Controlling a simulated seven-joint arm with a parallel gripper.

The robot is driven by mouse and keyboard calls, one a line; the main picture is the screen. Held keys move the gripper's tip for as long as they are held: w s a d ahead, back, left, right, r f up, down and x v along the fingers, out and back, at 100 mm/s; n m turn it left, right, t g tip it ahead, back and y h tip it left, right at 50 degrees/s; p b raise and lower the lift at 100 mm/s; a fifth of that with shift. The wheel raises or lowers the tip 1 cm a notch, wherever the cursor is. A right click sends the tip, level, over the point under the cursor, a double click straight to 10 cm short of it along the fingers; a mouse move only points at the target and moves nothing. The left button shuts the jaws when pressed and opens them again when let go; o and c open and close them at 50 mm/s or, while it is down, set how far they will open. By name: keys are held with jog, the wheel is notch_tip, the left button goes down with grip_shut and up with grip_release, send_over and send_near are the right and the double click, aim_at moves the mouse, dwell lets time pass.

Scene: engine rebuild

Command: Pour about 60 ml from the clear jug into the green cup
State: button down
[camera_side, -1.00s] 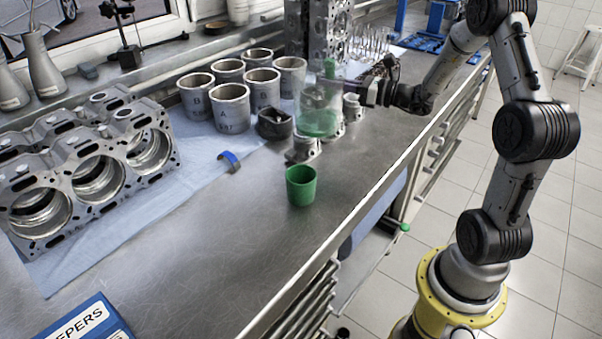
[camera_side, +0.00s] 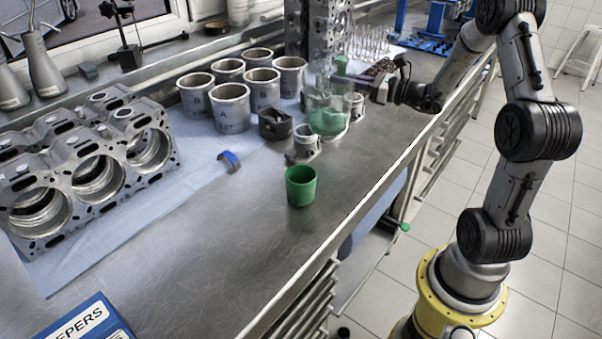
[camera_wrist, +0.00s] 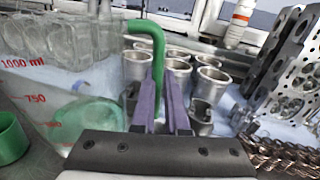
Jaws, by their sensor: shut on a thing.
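The clear jug (camera_side: 326,112) holds green liquid and looks close to upright in the side view, behind and to the right of the green cup. Its red marks and green liquid also show in the wrist view (camera_wrist: 85,112). The jug's green handle (camera_wrist: 156,42) passes between the purple fingers of my gripper (camera_wrist: 163,88), which are shut on it. In the side view my gripper (camera_side: 370,84) is at the jug's right. The green cup (camera_side: 301,188) stands upright on the bench; part of it shows at the wrist view's left edge (camera_wrist: 10,140). I cannot tell how high the jug is above the bench.
The bench around the cup is clear in front.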

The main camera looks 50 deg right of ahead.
aim_at(336, 63)
jog(key=a+r+n, duration=0.2)
jog(key=r+n, duration=0.1)
jog(key=a+r+n, duration=0.1)
jog(key=shift+s+a+r+n, duration=0.15)
jog(key=shift+s+r+n, duration=0.15)
jog(key=shift+s, duration=0.1)
jog(key=a+n, duration=0.1)
jog(key=a+r+n, duration=0.1)
jog(key=a+n, duration=0.1)
jog(key=shift+s+r, duration=0.35)
jog(key=shift+s, duration=0.05)
jog(key=shift+s+a+n+y, duration=0.15)
jog(key=shift+a+n, duration=0.15)
jog(key=shift+n, duration=0.25)
jog(key=shift+a+n+y, duration=0.15)
jog(key=shift+a+n, duration=0.15)
jog(key=shift+n, duration=0.25)
jog(key=shift+s+a+r+n, duration=0.2)
jog(key=shift+a+r+n, duration=0.1)
jog(key=shift+a+n, duration=0.5)
jog(key=shift+s+a+f+n, duration=0.1)
jog(key=shift+a+f+n, duration=0.1)
jog(key=shift+a+n, duration=0.15)
jog(key=shift+s+a+f+n, duration=0.2)
jog(key=shift+a+f+n, duration=0.15)
jog(key=shift+a+n, duration=0.25)
